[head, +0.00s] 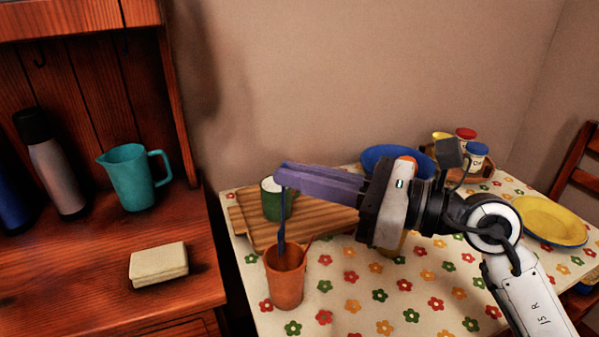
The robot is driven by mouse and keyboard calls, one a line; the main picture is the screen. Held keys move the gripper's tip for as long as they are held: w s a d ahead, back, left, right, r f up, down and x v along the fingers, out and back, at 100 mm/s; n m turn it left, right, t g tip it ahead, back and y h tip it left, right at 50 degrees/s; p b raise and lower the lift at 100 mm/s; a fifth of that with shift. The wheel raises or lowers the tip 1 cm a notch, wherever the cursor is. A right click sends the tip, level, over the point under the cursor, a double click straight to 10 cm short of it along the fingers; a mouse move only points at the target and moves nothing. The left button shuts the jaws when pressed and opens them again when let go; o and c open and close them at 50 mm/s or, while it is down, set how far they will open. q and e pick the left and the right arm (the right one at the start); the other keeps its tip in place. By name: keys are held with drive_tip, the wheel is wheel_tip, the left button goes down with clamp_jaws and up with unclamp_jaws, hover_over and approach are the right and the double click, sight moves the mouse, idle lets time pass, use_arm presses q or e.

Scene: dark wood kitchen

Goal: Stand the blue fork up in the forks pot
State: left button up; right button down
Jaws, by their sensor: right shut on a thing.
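The blue fork (282,222) hangs upright from the tips of my right gripper (283,178), which is shut on its upper end. The fork's lower end is at the mouth of an orange-brown clay pot (285,289) near the table's left edge. I cannot tell how far, if at all, that end is inside the pot. A thin red handle (307,244) sticks out of the pot at its right side. My left gripper is not in view.
Behind the pot are a wooden board (320,221) and a green cup (271,203). A blue plate (385,158), jars (476,156) and a yellow plate (545,218) stand farther right. A dresser with a teal jug (136,182) is at left. The flowered cloth (385,305) in front is clear.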

sight(284, 210)
drive_tip(key=shift+f+b, duration=1.35)
drive_tip(key=shift+f, duration=0.55)
drive_tip(key=shift+f+b, duration=1.2)
drive_tip(key=shift+f, duration=0.25)
drive_tip(key=c, duration=1.8)
unclamp_jaws()
drive_tip(key=shift+c, duration=0.2)
drive_tip(key=shift+d, duration=0.1)
